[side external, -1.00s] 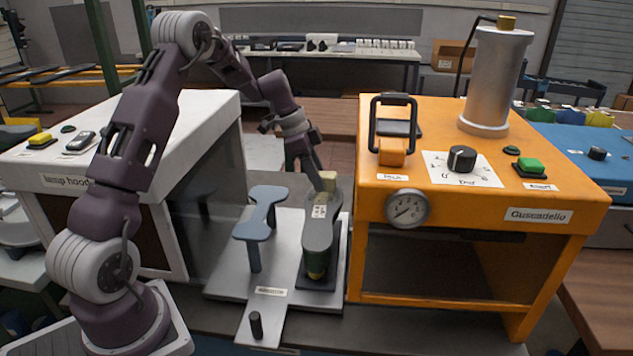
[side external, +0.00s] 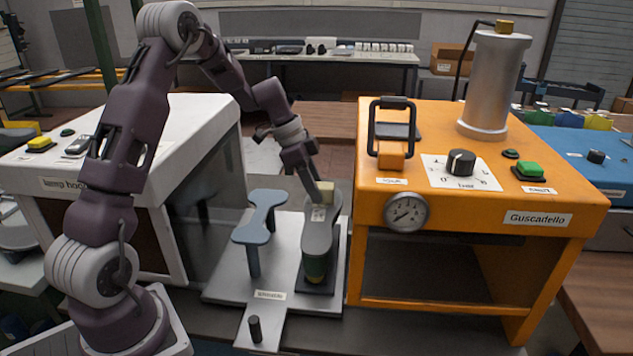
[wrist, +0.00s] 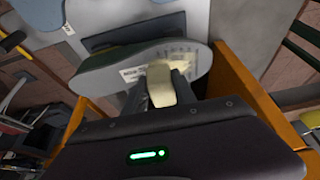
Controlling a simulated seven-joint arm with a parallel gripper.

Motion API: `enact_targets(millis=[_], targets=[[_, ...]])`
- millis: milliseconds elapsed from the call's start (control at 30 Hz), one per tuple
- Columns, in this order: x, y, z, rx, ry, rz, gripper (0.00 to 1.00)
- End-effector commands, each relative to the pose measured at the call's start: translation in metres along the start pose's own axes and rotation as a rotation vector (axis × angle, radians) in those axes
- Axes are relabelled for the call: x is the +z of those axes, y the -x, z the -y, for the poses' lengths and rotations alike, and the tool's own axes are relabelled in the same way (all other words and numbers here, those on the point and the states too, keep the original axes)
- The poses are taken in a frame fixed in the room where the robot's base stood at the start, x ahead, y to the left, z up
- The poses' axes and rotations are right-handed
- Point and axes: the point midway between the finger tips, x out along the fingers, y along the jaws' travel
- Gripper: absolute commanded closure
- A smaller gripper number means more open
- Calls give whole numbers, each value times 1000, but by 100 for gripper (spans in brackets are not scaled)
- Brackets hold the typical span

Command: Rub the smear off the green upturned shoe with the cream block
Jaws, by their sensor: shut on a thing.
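The green upturned shoe (side external: 318,245) sits sole up on its stand, on a light grey plate, and looks grey-green. Its sole also shows in the wrist view (wrist: 105,75), with a white label on it. My gripper (side external: 322,193) is shut on the cream block (side external: 326,191) at the far end of the sole. The block (wrist: 160,82) shows between the fingers in the wrist view, over the sole; I cannot tell whether it touches. A pale yellowish smear (wrist: 182,54) shows on the sole beside the block, partly hidden by it.
A blue upturned shoe form (side external: 262,215) stands on a post just left of the green one. An orange machine (side external: 450,270) with a gauge stands close on the right. A white cabinet (side external: 160,130) is on the left. A short black peg (side external: 255,329) stands at the front.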

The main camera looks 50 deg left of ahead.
Motion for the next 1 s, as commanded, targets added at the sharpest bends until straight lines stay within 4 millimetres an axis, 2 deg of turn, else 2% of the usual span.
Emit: enact_targets(millis=[200,267,300,1000], targets=[[0,1,-20,0,0,1,100],[-2,5,-20,-3,-2,0,100],[2,-4,-20,3,1,-1,100],[-24,57,-19,-2,-3,-2,100]])
